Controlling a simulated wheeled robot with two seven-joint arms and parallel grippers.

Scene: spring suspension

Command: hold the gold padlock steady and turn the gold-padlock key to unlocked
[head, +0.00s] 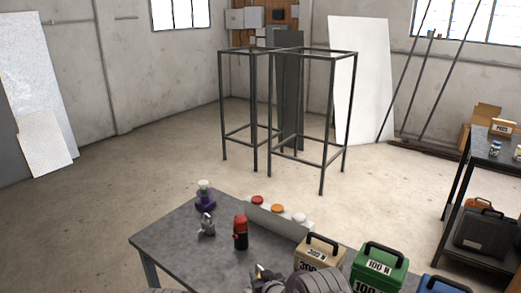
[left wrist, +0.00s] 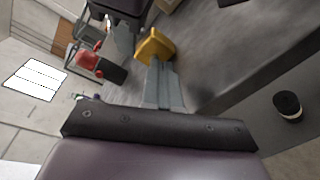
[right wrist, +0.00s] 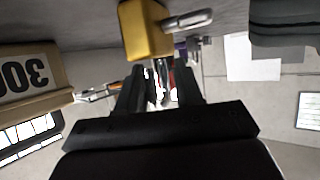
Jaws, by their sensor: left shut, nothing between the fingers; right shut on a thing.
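The gold padlock (right wrist: 145,30) is just beyond my right gripper's fingertips in the right wrist view, its grey shackle pointing right. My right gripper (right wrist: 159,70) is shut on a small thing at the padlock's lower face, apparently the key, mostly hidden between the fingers. In the left wrist view the gold padlock (left wrist: 155,45) is at the tips of my left gripper (left wrist: 158,66), which is shut with nothing between its fingers. I cannot tell whether they touch. In the head view the padlock (head: 258,271) is small and partly covered by my right gripper (head: 268,282).
Behind is a panel with red, orange and white buttons (head: 277,209). Tan (head: 320,252) and green (head: 380,266) weights stand at right. The table's left part has free room.

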